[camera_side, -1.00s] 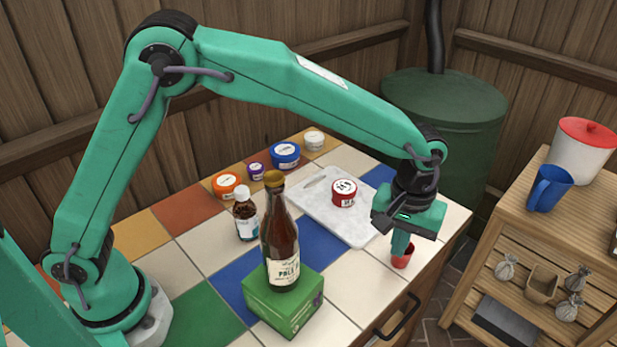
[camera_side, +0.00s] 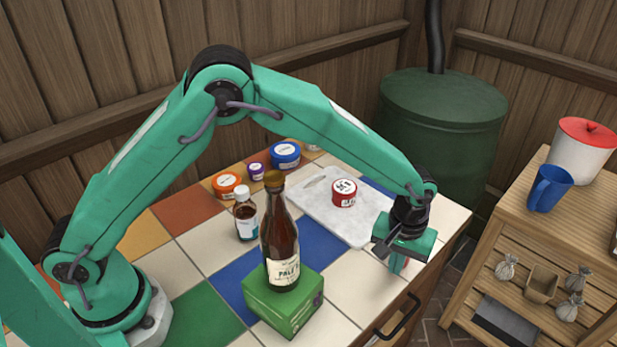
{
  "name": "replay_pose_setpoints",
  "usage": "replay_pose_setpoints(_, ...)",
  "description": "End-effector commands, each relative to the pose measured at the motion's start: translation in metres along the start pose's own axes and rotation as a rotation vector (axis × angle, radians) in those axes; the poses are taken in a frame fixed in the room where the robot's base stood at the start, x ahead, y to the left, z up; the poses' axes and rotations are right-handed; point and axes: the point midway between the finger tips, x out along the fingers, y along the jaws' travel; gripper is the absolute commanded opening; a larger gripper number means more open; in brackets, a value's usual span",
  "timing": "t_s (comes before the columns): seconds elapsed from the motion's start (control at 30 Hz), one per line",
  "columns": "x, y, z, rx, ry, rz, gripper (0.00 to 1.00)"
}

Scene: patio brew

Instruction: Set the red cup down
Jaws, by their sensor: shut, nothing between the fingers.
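My gripper (camera_side: 399,266) points down over the white tiles at the right front part of the table, close to the tabletop. Its fingers are shut with nothing held. I cannot make out the red cup clearly now; my gripper covers the spot where it showed before.
A brown bottle (camera_side: 281,236) stands on a green box (camera_side: 284,302) left of my gripper. A red-and-white tin (camera_side: 344,192) sits on the marble board (camera_side: 318,205). A small bottle (camera_side: 245,217) and several tins stand further left. A blue mug (camera_side: 549,188) is on the wooden shelf.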

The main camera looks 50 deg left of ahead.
Motion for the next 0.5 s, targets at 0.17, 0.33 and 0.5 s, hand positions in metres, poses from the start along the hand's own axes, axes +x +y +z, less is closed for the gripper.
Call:
replay_pose_setpoints(0.17,0.0000,-0.0002,-0.0071,-0.001,0.000,0.000,0.00)
replay_pose_setpoints(0.33,-0.0002,-0.0003,-0.0079,0.000,0.000,0.000,0.00)
replay_pose_setpoints(0.5,-0.0003,-0.0002,-0.0079,0.000,0.000,0.000,0.00)
